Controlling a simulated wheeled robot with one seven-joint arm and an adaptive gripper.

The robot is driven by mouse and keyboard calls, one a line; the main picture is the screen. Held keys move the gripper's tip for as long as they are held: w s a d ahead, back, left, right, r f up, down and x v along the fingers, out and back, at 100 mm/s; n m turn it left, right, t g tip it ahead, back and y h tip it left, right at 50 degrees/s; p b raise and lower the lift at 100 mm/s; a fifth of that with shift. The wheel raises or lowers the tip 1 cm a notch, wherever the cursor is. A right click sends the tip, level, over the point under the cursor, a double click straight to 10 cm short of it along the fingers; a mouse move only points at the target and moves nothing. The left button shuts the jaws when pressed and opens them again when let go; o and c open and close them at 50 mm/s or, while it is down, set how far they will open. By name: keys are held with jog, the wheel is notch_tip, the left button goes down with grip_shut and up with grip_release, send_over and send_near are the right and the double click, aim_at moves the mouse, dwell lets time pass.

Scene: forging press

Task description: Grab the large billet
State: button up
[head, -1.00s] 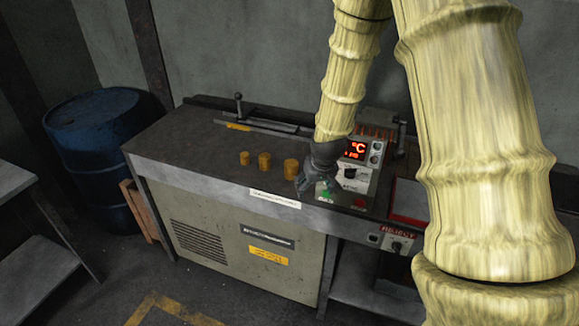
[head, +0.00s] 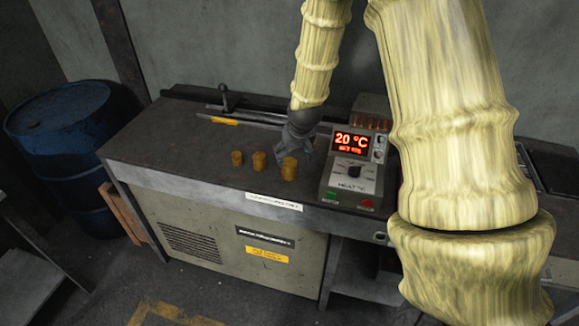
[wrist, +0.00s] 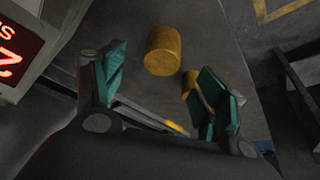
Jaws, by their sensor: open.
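Three orange-brown cylindrical billets stand upright in a row on the dark bench top. The large billet (head: 290,169) is the rightmost; the middle billet (head: 259,161) and the small billet (head: 237,158) stand to its left. My gripper (head: 298,153) is open and empty, just behind and above the large billet in the head view. In the wrist view the large billet (wrist: 163,52) is ahead of the gap between my open teal-padded fingers (wrist: 158,68), apart from both. Another billet (wrist: 189,84) shows partly behind the right finger there.
A heater control box (head: 351,168) reading 20 °C stands close to the right of the large billet. A rail with an upright handle (head: 225,100) runs along the bench's back. A blue drum (head: 62,150) stands left. The bench (head: 170,140) is clear left of the billets.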

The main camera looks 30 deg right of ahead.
aim_at(290, 163)
jog(key=x, duration=0.3)
jog(key=shift+w+a+r, duration=0.1)
jog(key=shift+w+r, duration=0.05)
jog(key=shift+w, duration=0.05)
jog(key=shift+s+f+p, duration=0.1)
jog(key=shift+f+p, duration=0.15)
jog(key=shift+p, duration=0.15)
jog(key=shift+p+x, duration=0.85)
jog(key=shift+x, duration=0.35)
jog(key=shift+p+x, duration=0.45)
jog(key=shift+x, duration=0.95)
jog(key=shift+r, duration=0.1)
grip_shut()
